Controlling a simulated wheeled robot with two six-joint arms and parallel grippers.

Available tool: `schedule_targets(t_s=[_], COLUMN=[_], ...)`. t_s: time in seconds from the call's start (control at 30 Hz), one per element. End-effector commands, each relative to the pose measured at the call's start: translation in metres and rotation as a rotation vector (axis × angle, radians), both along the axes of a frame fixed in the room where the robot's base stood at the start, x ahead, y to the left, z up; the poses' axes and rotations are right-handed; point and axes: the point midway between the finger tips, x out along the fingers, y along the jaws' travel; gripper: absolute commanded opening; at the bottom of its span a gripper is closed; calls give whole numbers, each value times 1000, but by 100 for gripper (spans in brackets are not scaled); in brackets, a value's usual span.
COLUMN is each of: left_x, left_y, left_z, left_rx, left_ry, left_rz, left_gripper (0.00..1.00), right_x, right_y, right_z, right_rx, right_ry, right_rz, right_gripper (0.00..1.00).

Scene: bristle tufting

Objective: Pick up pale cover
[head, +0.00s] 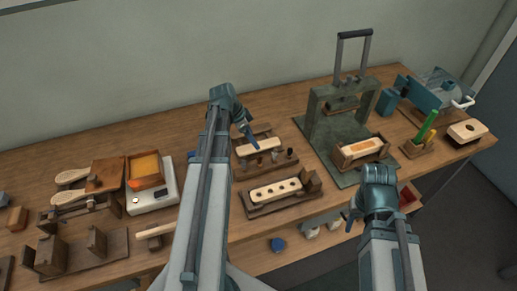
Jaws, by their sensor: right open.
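A plain pale piece (258,146), which looks like the pale cover, lies in a wooden holder in the middle of the table. My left gripper (250,137) is over it with its fingertips close to its upper edge. I cannot tell whether they touch it or how wide the jaws are. A pale block with several dark holes (268,192) sits in a wooden fixture (312,182) in front of it. My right gripper (351,217) is open at the front edge of the table, apart from the pale pieces, with its fingers partly hidden.
A green press (325,122) with a tall handle stands right of the middle, a wooden tray (345,160) before it. A white scale (158,196) with an orange-filled box (146,170) is at left. A pale block with a dark hole (467,131) is at far right.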

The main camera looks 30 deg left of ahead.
Motion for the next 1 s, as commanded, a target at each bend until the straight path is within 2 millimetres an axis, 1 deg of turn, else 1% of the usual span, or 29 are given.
schedule_targets(t_s=[0.03,0.2,0.3,0.4,0.6,0.67,0.8,0.97,1.0], left_x=[2,10,13,14,14,14,14,14,14], left_y=[-1,-7,-10,-11,-11,-11,-11,-11,-11], left_z=[-10,-31,-40,-43,-41,-41,-41,-41,-41], left_rx=[0,1,1,0,0,0,0,0,0], left_ry=[0,0,0,0,0,0,0,0,0], left_rz=[-1,-2,-2,-1,0,0,0,0,0], left_gripper=[92,92,92,92,92,84,58,30,22], right_x=[0,0,0,0,0,0,0,0,0], right_y=[0,0,0,0,0,0,0,0,0], right_z=[-10,-31,-40,-43,-41,-41,-41,-41,-41], right_rx=[0,0,0,0,0,0,0,0,0], right_ry=[0,0,0,0,0,0,0,0,0], right_rz=[0,0,0,0,0,0,0,0,0], right_gripper=[50,50,50,50,50,50,50,50,50])
